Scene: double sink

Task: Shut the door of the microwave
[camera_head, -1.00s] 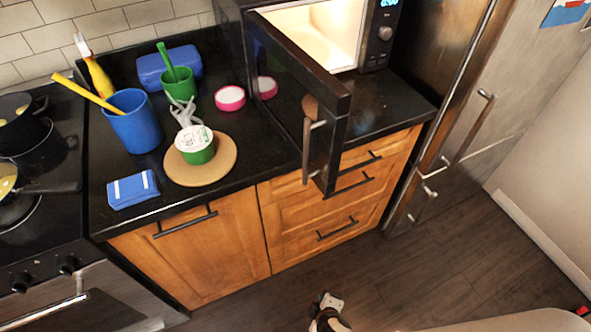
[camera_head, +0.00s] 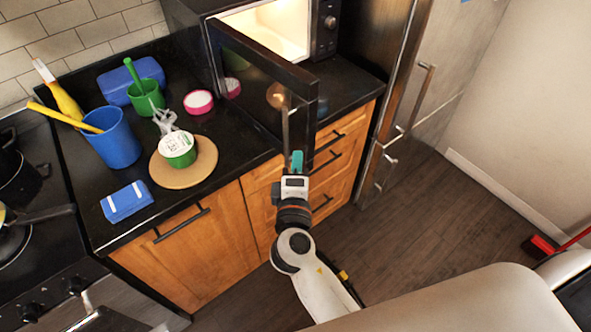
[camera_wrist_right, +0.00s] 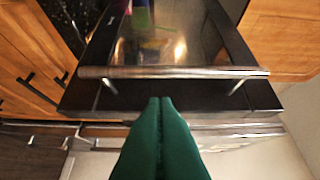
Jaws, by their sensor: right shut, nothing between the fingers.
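The microwave (camera_head: 325,38) stands at the back right of the counter, its lit inside showing. Its dark glass door (camera_head: 262,85) stands wide open, swung out toward me over the counter. The door's metal handle (camera_head: 286,122) is on the side near my right gripper; it also shows in the right wrist view (camera_wrist_right: 175,72) as a bar across the door. My right gripper (camera_head: 297,160) has green fingers, shut and empty, just below the door's free end. In the right wrist view the fingertips (camera_wrist_right: 160,100) point at the door's edge near the handle; contact cannot be told. My left gripper is not in view.
A round wooden board (camera_head: 205,165) holds a green-and-white tub (camera_head: 178,150). A blue cup (camera_head: 112,140), a green cup (camera_head: 147,98) and a pink-rimmed tub (camera_head: 198,102) stand left of the door. A fridge (camera_head: 400,75) stands right of the microwave.

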